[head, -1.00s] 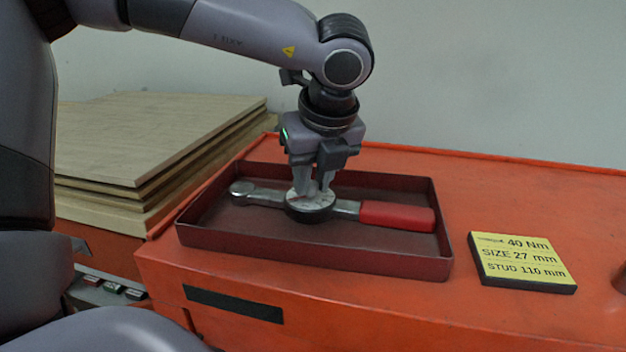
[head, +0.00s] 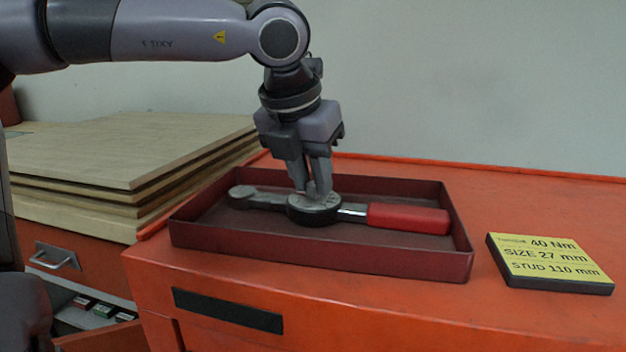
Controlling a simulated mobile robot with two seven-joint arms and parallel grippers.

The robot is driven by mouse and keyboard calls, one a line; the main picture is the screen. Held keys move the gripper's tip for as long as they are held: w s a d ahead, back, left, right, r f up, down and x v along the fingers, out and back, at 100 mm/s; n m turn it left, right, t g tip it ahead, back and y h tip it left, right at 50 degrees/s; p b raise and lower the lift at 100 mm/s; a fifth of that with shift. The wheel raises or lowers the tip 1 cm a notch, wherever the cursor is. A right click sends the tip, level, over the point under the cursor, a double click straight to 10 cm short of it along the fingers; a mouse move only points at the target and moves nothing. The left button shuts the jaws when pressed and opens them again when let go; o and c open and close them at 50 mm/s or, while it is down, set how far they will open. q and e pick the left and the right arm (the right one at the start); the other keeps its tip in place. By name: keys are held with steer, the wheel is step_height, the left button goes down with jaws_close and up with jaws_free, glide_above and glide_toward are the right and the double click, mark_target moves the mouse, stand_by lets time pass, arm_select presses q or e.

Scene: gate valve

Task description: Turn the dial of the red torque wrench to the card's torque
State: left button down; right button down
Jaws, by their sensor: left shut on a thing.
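The red-handled torque wrench (head: 408,218) lies in the dark red tray (head: 320,258), its head to the left and its red grip to the right. Its round dial (head: 313,212) has a pale face and a dark rim. My left gripper (head: 315,192) comes down from above and is shut on the dial's raised middle part. The fingers hide part of the dial, and its marks are too small to read. The yellow card (head: 548,260) lies right of the tray and reads 40 Nm, SIZE 27 mm, STUD 110 mm. My right gripper is not in view.
The tray stands on an orange cabinet top (head: 400,310). Stacked wooden boards (head: 130,155) lie at the left. An open drawer (head: 95,310) with small items is at the lower left. The cabinet top behind the card is clear.

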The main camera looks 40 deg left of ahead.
arm_select(q)
steer(key=m+h, duration=0.1)
steer(key=m, duration=0.2)
steer(key=shift+a+r+p, duration=0.1)
steer(key=shift+r+p, duration=0.05)
steer(key=shift+p, duration=0.25)
steer(key=shift+m+h+p, duration=0.4)
steer(key=shift+m, duration=0.4)
steer(key=m+p, duration=0.1)
steer(key=m+h+p, duration=0.1)
steer(key=m, duration=0.1)
steer(key=shift+a+r+m+p, duration=0.1)
steer(key=shift+a+m+p, duration=0.1)
steer(key=shift+m+p, duration=0.1)
steer(key=m+h+p, duration=0.1)
steer(key=m+p, duration=0.1)
steer(key=shift+w+a+m+g, duration=0.1)
steer(key=shift+m+g, duration=0.3)
steer(key=shift+m+h+p, duration=0.3)
steer(key=shift+m+p, duration=0.05)
steer(key=shift+m, duration=0.05)
steer(key=shift+f+m, duration=0.2)
steer(key=shift+m, duration=0.1)
steer(key=c, duration=0.9)
jaws_free()
steer(key=shift+c, duration=0.2)
